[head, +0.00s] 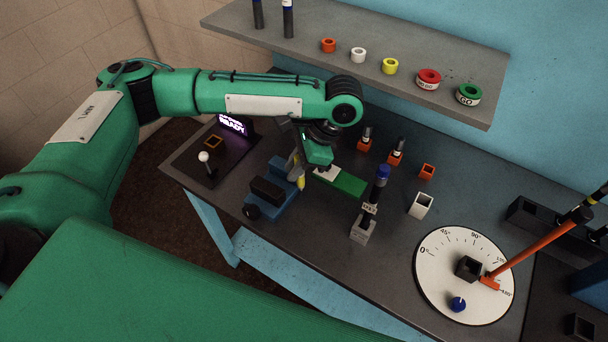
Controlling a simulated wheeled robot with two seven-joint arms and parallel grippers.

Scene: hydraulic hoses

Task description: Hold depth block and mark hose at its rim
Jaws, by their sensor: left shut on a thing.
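My left gripper (299,170) hangs over the middle of the bench, pointing down. It is shut on a slim yellow marker-like thing (301,183), mostly hidden by the gripper. Further right, a dark hose piece (375,193) with a blue top and a pale label stands in a grey block (362,231), apart from the gripper. This may be the depth block; I cannot tell for sure. My right gripper is not in view.
A blue vise-like fixture (270,190) is left of the gripper. A white angle dial (440,285) with an orange lever (540,242) is at the right. Orange holders (395,157) stand behind. A grey shelf (440,93) with coloured rings overhangs the back.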

